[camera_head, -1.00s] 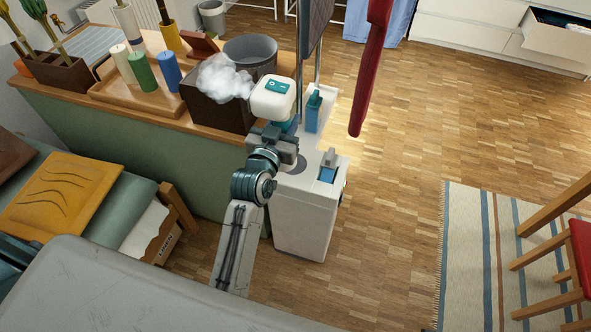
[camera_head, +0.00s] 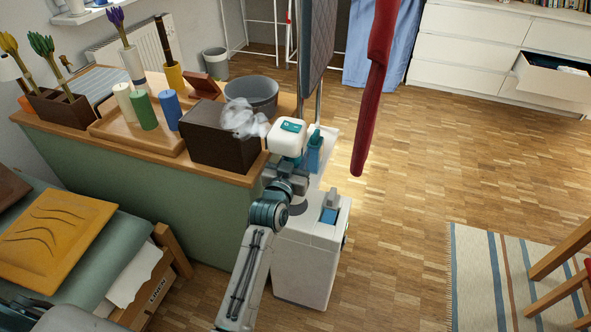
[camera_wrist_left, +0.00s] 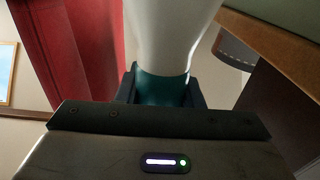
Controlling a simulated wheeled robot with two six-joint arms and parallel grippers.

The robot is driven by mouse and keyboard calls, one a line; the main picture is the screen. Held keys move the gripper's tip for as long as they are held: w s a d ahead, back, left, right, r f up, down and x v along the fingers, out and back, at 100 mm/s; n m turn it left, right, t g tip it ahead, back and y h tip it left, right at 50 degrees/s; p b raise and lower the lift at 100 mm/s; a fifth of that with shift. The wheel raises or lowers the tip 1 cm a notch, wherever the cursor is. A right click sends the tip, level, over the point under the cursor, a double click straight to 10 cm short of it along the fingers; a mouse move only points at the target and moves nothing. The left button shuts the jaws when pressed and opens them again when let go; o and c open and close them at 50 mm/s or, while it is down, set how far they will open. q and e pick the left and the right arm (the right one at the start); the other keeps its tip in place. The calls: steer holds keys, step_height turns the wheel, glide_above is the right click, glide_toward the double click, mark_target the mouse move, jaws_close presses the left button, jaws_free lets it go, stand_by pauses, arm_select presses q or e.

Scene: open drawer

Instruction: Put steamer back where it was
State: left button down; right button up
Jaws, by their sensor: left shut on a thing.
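The steamer head (camera_head: 288,139), white with a teal panel on top, is in my left gripper (camera_head: 287,172). The gripper is shut around it and holds it upright beside the dark box on the counter. In the left wrist view, its white body and teal neck (camera_wrist_left: 162,88) stand between the jaws. The white steamer base (camera_head: 310,262) stands on the floor, behind and right of my arm. A teal upright part (camera_head: 315,152) rises on its pole side, just right of the steamer head; whether they touch cannot be told. My right gripper is not in view.
The counter (camera_head: 130,155) on the left holds a dark box (camera_head: 218,142), a grey bowl (camera_head: 252,93) and a candle tray (camera_head: 118,130).

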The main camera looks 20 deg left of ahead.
arm_select(q)
step_height(320, 180, down, 2)
steer(key=shift+f, duration=0.6)
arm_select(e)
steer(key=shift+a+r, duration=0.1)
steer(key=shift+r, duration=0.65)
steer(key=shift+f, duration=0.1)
arm_select(q)
steer(key=c, duration=1.4)
jaws_free()
steer(key=shift+f, duration=0.2)
steer(key=o, duration=0.4)
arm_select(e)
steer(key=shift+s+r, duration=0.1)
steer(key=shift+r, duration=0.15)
arm_select(q)
steer(key=shift+r, duration=0.1)
